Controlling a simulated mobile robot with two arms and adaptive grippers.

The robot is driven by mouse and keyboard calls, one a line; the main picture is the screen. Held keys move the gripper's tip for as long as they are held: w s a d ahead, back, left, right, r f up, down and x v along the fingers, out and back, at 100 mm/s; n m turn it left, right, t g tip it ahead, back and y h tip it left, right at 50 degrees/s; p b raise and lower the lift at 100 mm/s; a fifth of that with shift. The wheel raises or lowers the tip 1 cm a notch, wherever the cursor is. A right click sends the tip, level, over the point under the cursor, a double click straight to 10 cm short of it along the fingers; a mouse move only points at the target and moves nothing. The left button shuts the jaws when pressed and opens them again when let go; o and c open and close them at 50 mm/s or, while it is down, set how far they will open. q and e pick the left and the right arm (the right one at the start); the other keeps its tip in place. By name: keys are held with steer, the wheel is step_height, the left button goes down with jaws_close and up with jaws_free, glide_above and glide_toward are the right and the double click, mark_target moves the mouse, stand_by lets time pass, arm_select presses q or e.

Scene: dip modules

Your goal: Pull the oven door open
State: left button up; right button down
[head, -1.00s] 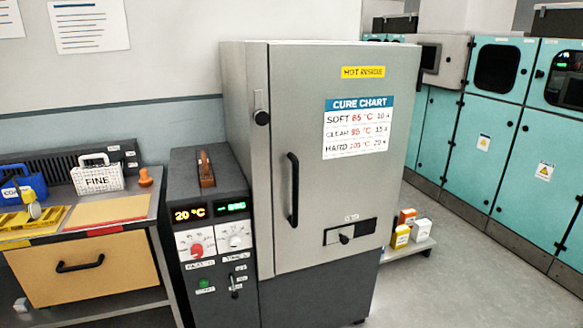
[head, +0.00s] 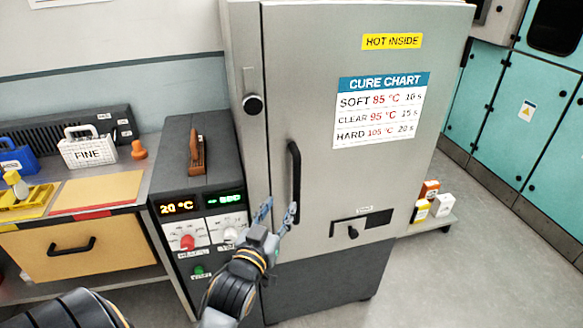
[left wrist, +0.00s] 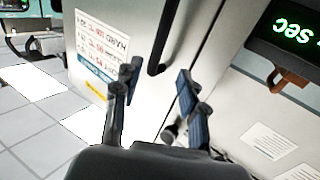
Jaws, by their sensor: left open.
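The oven door (head: 345,190) is grey and looks shut, with a cure chart (head: 380,108) on it. Its handle (head: 296,170) is a black upright bar near the door's left edge; it also shows in the left wrist view (left wrist: 163,38). My left gripper (head: 278,212) is open at the handle's lower end, one finger overlapping that end in the head view. In the left wrist view the fingers (left wrist: 157,80) stand apart, and the handle's end shows between and just beyond their tips. I cannot tell whether they touch it. My right gripper is not in view.
A control box (head: 187,175) with displays and knobs stands left of the oven. A round black knob (head: 253,104) sits above the handle on the left. A bench drawer (head: 80,255) is further left. Small boxes (head: 442,205) stand on a low shelf at right. Floor right of the oven is clear.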

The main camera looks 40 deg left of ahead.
mark_target(296, 179)
arm_select(q)
steer(key=p+x, duration=0.2)
steer(key=x, duration=1.1)
steer(key=shift+w+p, duration=0.15)
steer(key=shift+p, duration=0.15)
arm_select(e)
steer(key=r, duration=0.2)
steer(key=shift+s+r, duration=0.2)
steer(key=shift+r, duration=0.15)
arm_select(q)
jaws_close()
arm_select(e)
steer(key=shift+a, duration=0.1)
